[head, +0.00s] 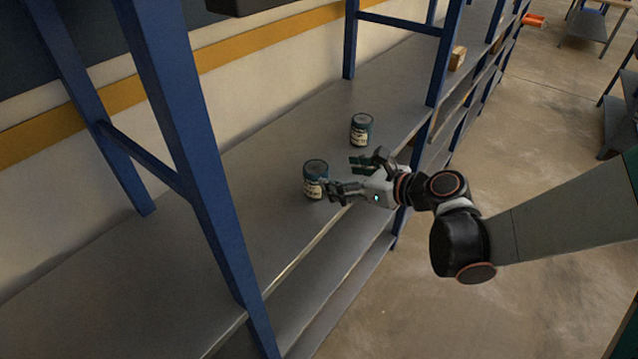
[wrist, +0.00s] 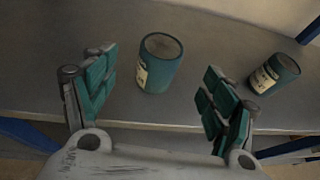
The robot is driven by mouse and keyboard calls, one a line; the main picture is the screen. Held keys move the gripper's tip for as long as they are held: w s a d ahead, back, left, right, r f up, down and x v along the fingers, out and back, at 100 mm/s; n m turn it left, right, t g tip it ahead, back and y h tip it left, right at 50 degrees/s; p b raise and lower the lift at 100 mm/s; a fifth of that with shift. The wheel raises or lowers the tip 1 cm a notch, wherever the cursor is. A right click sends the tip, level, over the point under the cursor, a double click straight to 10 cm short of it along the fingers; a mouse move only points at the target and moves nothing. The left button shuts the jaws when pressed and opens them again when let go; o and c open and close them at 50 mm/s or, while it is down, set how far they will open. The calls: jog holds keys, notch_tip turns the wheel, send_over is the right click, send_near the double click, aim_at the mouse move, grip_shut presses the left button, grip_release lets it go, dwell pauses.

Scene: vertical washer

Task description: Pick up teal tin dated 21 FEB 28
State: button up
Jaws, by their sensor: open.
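Two teal tins with cream labels stand upright on the grey shelf. The nearer tin (head: 316,180) is just beyond my gripper's fingertips; in the wrist view this tin (wrist: 160,68) shows ahead, between the spread fingers. The farther tin (head: 361,130) stands deeper along the shelf; in the wrist view this tin (wrist: 275,74) is at the right, outside the right finger. Label dates are too small to read, so I cannot tell which tin is dated 21 FEB 28. My gripper (head: 346,175) is open and empty; its fingers (wrist: 156,82) also show in the wrist view.
The shelf surface (head: 250,190) is otherwise bare around the tins. Blue rack posts (head: 190,150) stand left of the tins and another blue post (head: 447,55) at the right. A brown box (head: 457,58) sits farther along. The wall is behind the shelf.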

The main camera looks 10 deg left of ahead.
aim_at(320, 169)
jog(key=x, duration=0.3)
jog(key=b+x, duration=0.1)
jog(key=x, duration=0.2)
jog(key=b+x, duration=0.1)
jog(key=x, duration=0.2)
jog(key=shift+w+a+r, duration=0.25)
jog(key=shift+w, duration=0.1)
jog(key=c, duration=1.3)
